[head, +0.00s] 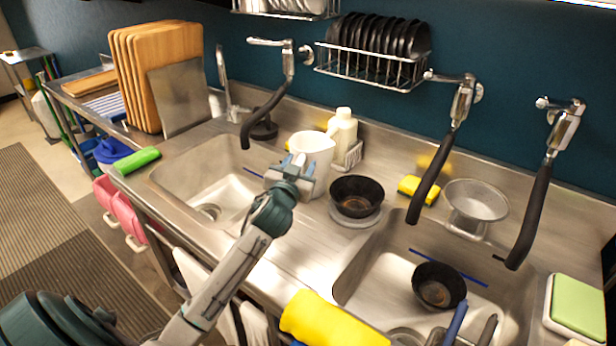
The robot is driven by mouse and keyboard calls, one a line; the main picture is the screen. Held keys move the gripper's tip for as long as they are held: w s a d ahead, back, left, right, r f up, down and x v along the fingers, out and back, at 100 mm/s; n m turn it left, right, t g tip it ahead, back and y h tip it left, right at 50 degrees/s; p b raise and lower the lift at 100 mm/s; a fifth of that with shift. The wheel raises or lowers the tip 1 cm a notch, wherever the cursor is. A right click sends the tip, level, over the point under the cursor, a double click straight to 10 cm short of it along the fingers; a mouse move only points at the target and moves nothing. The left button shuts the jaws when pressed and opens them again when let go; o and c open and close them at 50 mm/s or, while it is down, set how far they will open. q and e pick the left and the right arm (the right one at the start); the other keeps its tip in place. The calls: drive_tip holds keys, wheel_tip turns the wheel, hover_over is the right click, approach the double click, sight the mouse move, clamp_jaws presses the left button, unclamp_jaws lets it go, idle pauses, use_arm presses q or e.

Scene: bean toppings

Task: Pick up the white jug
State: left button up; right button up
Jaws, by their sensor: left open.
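The white jug (318,148) stands upright on the steel counter between the two sinks, in front of a white bottle. My left gripper (291,162) is open at the jug's near left side, with its fingers up close against the jug. The gripper covers part of the jug's lower left side, and I cannot tell whether the fingers touch it or straddle its handle. My right gripper is not in view.
A white bottle (342,130) stands behind the jug. A black bowl (357,196) sits to its right. Black-handled taps (268,110) hang over the sinks. The left sink (185,170) is empty; the right one holds another black bowl (438,285). A yellow cloth (335,320) lies at the front.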

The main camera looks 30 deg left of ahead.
use_arm(q)
clamp_jaws()
drive_tip(key=shift+r, duration=0.15)
